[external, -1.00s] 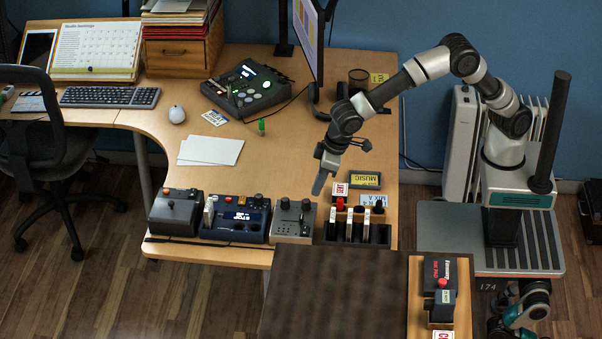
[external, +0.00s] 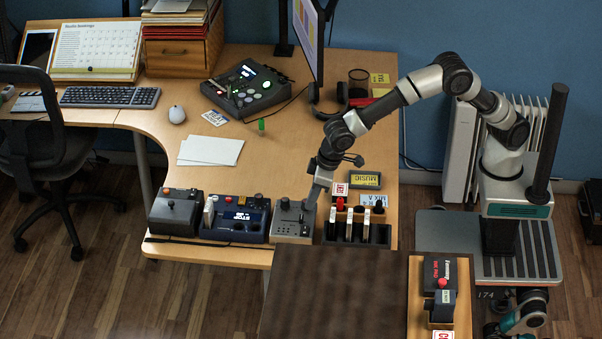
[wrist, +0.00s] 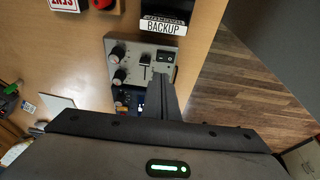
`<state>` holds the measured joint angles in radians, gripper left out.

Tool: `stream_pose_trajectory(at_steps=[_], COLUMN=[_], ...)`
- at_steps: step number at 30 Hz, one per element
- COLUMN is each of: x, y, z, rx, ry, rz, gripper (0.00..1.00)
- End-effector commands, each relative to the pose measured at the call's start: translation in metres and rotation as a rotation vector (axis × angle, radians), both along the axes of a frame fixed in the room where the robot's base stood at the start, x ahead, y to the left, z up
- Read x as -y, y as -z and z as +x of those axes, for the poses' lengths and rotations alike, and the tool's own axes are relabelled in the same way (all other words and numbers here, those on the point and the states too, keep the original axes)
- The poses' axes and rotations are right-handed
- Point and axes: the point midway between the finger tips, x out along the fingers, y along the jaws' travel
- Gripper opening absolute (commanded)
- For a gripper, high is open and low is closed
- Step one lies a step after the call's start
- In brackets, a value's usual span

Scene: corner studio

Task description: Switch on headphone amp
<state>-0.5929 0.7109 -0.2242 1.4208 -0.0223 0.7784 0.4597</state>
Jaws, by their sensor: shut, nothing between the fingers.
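A small grey box with dark knobs (external: 287,228) stands near the front edge of the desk; it looks like the headphone amp, though I can read no name on it. In the wrist view the grey box (wrist: 126,47) shows round knobs on one side, a slider-like control in the middle and a dark rocker switch (wrist: 166,57). My gripper (external: 311,207) is shut and empty, pointing down at the right part of the box. In the wrist view my fingers (wrist: 164,80) reach over the panel close to the rocker and hide part of it. I cannot tell whether they touch.
A black rack with white levers (external: 329,231) stands close on the right. A BACKUP label (wrist: 163,26) sits beside the box. Bare desk lies behind.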

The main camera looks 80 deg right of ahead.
Motion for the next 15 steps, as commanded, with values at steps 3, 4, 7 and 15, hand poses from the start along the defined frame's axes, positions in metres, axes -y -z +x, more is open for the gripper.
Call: stream_pose_trajectory(at_steps=[3, 4, 7, 15], x=[0.001, 0.002, 0.003, 0.006], y=[0.028, 0.034, 0.051, 0.075], z=[0.007, 0.009, 0.010, 0.011], rx=[-0.003, -0.002, -0.002, -0.001], ry=[0.001, 0.001, 0.000, 0.000], rz=[-0.001, -0.001, -0.001, 0.000], gripper=[0.00, 0.00, 0.00, 0.00])
